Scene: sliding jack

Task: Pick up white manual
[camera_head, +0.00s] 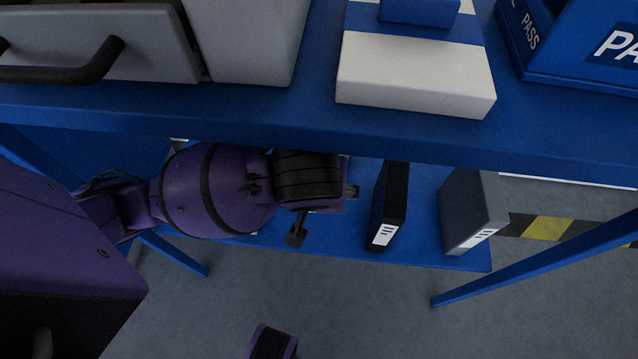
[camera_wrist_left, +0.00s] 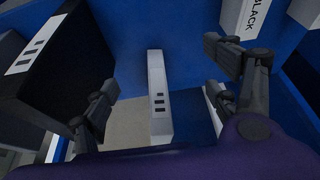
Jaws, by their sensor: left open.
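The white manual (camera_wrist_left: 158,98) stands upright in the middle of the left wrist view, with dark marks on its spine. My left gripper (camera_wrist_left: 160,88) is open, with one finger to each side of the manual and visible gaps between. In the head view my left gripper (camera_head: 325,210) reaches in over the lower shelf (camera_head: 345,245), below the upper one. The white manual is not clearly seen there, as my arm covers that area.
A black binder (camera_head: 388,205) and a grey binder (camera_head: 470,210) stand to the right of my left gripper. The upper shelf (camera_head: 315,110) overhangs it. In the left wrist view, a dark binder (camera_wrist_left: 55,65) and a box marked BLACK (camera_wrist_left: 250,20) flank the fingers.

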